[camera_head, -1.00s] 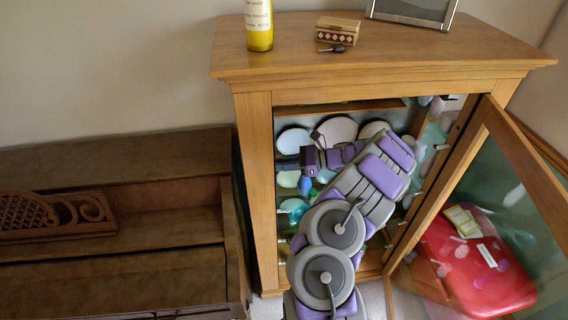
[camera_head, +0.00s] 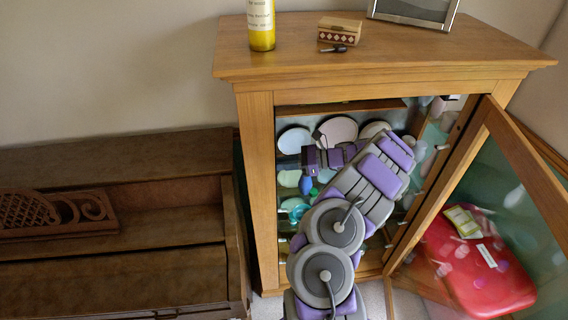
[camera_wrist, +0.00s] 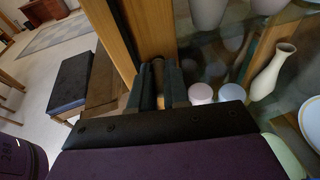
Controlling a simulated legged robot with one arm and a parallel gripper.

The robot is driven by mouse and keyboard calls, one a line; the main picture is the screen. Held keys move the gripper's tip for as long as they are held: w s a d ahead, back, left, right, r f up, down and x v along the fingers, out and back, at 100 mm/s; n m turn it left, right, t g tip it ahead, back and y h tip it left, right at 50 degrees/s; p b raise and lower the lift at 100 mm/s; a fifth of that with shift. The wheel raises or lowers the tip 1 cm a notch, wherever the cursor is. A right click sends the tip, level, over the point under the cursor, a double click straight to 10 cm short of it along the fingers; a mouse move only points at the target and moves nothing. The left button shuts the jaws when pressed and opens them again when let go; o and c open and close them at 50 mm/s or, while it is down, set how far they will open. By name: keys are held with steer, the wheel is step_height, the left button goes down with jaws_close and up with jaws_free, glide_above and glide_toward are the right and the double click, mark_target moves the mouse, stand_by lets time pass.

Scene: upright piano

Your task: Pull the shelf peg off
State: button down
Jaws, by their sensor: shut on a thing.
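My gripper (camera_wrist: 160,88) reaches inside the open wooden cabinet (camera_head: 255,180), close to the inner face of its left front post. The two dark fingers are nearly together in the wrist view, their tips at the wooden post (camera_wrist: 150,35). They are shut on the small shelf peg, which is mostly hidden between them; I cannot tell how far it sits in the wood. In the head view my gripper (camera_head: 305,160) points left, and the fingertips are too small to make out. A glass shelf with dishes is beside the fingers in the wrist view.
Plates (camera_head: 339,131) line the cabinet's back. The glass door (camera_head: 500,190) is open to the right.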

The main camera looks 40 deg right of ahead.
steer(key=shift+d+r, duration=0.1)
steer(key=shift+d, duration=0.25)
steer(key=s+d+r+p, duration=0.2)
steer(key=d+r+p, duration=0.2)
steer(key=r+p, duration=0.1)
steer(key=shift+s+d+r+p, duration=0.25)
steer(key=shift+s+r+p, duration=0.15)
steer(key=shift+p, duration=0.1)
stand_by(1.6)
steer(key=shift+f, duration=0.1)
stand_by(0.4)
